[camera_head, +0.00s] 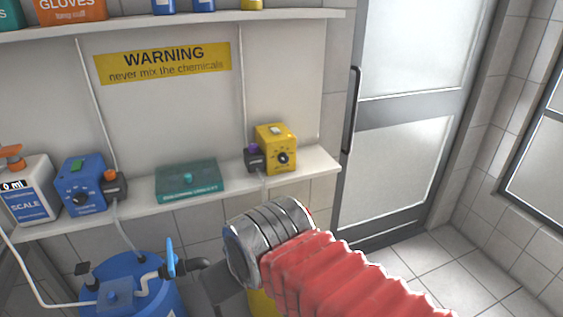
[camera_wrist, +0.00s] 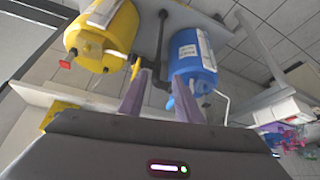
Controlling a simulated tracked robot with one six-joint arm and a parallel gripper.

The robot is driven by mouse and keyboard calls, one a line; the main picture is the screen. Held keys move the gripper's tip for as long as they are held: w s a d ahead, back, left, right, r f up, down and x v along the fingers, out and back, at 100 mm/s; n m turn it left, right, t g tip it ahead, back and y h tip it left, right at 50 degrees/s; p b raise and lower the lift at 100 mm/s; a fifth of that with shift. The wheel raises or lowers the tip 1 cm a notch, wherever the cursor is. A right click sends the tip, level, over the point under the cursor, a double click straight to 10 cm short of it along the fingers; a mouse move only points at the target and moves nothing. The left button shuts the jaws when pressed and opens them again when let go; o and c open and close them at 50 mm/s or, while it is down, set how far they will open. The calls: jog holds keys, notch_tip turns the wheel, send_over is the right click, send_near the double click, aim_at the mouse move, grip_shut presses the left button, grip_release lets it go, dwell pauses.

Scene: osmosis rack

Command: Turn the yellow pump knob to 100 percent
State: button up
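The yellow pump (camera_head: 276,140) stands at the right end of the lower shelf in the head view. Its round black knob (camera_head: 283,158) is on the front face; the setting is too small to read. A small dark block with a purple top sits against its left side. My gripper (camera_wrist: 165,82) shows in the wrist view with two purple fingers apart and nothing between them. In the head view my arm is in front of and below the shelf, and its fingers are hidden. A yellow shape (camera_wrist: 58,112) by my gripper's left edge in the wrist view may be the pump.
A blue tank (camera_wrist: 193,62) and a yellow tank (camera_wrist: 100,35) with taps and pipes are near my gripper. Open floor lies right, by the door (camera_head: 405,130).

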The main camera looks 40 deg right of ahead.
jog(key=o, duration=0.3)
jog(key=shift+w+d, duration=0.25)
jog(key=shift+w, duration=0.05)
jog(key=shift+o, duration=0.4)
jog(key=w+d+m+t+h, duration=0.1)
jog(key=w+d+t+h, duration=0.1)
jog(key=w+d, duration=0.6)
jog(key=shift+w+d+f, duration=0.2)
jog(key=shift+w+f, duration=0.05)
jog(key=shift+w, duration=0.55)
jog(key=w+d+f+t+h, duration=0.1)
jog(key=w+d+t, duration=0.2)
jog(key=w+d, duration=0.4)
jog(key=w+d+f+t+h, duration=0.2)
jog(key=w+d+t, duration=0.15)
jog(key=d, duration=0.65)
jog(key=d+f+t, duration=0.1)
jog(key=d+t, duration=0.2)
jog(key=d, duration=0.3)
jog(key=shift+s+d+f+m, duration=0.25)
jog(key=shift+s+f+m, duration=0.15)
jog(key=shift+s, duration=0.05)
jog(key=shift+w, duration=0.1)
